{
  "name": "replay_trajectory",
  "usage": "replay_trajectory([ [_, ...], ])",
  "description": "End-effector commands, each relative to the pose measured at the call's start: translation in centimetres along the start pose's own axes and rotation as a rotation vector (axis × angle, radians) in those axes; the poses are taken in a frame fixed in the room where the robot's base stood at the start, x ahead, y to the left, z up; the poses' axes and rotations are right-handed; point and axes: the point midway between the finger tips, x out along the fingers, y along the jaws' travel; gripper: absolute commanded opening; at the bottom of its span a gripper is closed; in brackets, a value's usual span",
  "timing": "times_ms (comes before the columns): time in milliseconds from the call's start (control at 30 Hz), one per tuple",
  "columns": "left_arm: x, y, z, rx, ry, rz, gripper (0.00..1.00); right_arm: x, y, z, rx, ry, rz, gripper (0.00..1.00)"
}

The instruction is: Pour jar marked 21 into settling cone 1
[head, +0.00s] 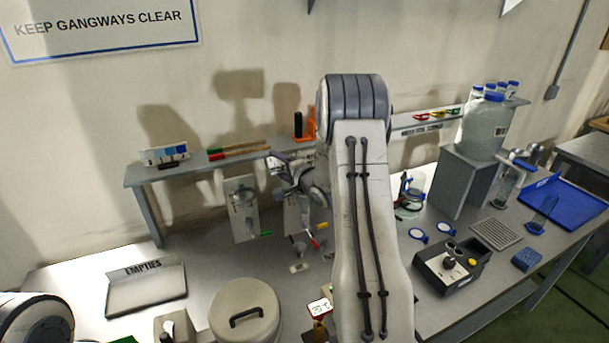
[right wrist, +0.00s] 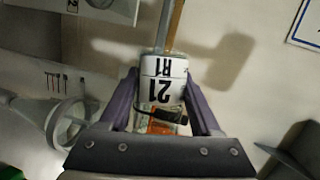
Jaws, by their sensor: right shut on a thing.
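My right gripper (head: 282,165) is up at the end of my right arm, in front of the back shelf. In the right wrist view its two fingers (right wrist: 165,108) are shut on a jar (right wrist: 160,78) with a white label reading 21 R1. The label is upside down in that view. Some orange shows in the lower part of the jar. A settling cone (head: 300,243) with coloured tap handles stands below and right of the gripper, partly hidden. A pale cone (right wrist: 62,118) shows left of the jar in the wrist view. My left gripper is out of view.
An EMPTIES tray (head: 146,290) and a lidded bin (head: 244,312) stand at the front left. The back shelf (head: 195,167) runs behind the gripper. A control box (head: 452,268), a large bottle (head: 484,128) and a blue tray (head: 566,203) are on the right.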

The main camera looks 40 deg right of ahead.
Motion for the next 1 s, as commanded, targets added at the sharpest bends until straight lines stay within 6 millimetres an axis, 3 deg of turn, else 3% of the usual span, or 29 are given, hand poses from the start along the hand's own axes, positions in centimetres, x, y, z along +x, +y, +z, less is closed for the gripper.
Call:
replay_trajectory([
  [1000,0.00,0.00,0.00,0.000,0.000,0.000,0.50,0.00,0.27,-0.08,0.075,-0.011,-0.032,0.00],
])
